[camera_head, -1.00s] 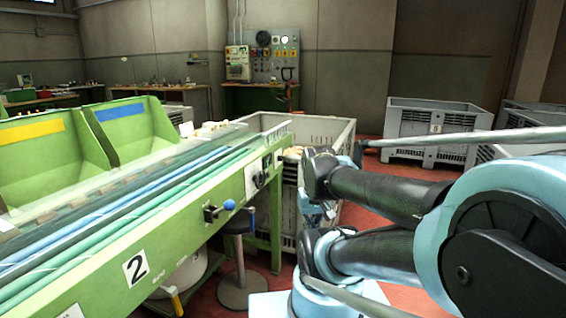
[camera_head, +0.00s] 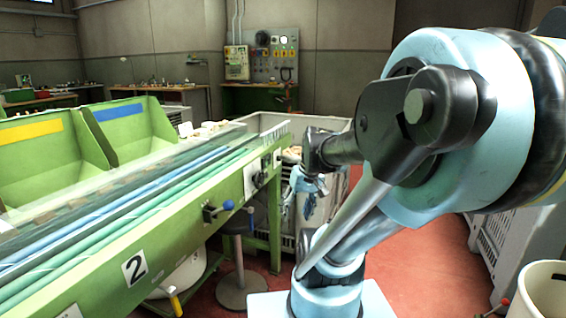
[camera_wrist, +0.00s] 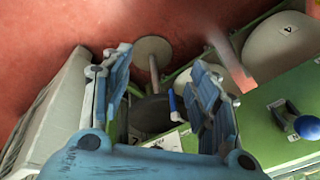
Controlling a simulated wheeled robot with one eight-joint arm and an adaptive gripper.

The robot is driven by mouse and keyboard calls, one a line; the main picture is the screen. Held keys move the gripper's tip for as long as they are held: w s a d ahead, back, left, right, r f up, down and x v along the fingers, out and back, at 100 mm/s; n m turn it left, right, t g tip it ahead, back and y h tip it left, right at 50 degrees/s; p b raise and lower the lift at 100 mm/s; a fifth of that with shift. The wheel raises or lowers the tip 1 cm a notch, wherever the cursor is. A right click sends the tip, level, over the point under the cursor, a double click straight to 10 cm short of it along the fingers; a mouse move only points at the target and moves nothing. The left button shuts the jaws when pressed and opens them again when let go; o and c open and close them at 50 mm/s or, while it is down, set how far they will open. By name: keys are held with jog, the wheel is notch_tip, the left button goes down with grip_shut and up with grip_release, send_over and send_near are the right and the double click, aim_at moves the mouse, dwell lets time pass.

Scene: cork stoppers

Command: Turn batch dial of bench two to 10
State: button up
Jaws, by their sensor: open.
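Bench two (camera_head: 180,235) is a green conveyor bench with a "2" plate (camera_head: 134,268) on its side. A black dial (camera_head: 259,180) sits on a pale panel near the bench's far end; its pointer and numbers are too small to read. A blue ball-ended lever (camera_head: 228,205) is nearer on the same side; its blue ball also shows in the wrist view (camera_wrist: 306,126). My gripper (camera_head: 308,186) is open and empty, to the right of the dial and apart from the bench. In the wrist view its blue fingers (camera_wrist: 160,88) are spread; I cannot pick out the dial there.
A round-based stool (camera_head: 239,289) and a white tub (camera_head: 188,272) stand below the bench. A grey crate (camera_head: 345,185) is behind my gripper. A pale bucket (camera_head: 546,292) stands at the lower right. Red floor (camera_head: 425,270) is open to the right of my base.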

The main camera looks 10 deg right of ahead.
jog(key=w+d+r+n+t+y, duration=0.1)
jog(key=w+r+n+y, duration=0.2)
jog(key=w, duration=1.1)
jog(key=w+d+r+n+t+y, duration=0.1)
jog(key=w+r+n+y, duration=0.3)
jog(key=w, duration=0.9)
jog(key=n+t+y, duration=0.3)
jog(key=t+y, duration=0.2)
jog(key=y, duration=0.1)
send_near(282, 159)
jog(key=x, duration=0.9)
jog(key=shift+w, duration=0.15)
jog(key=shift+c, duration=0.2)
jog(key=c, duration=1)
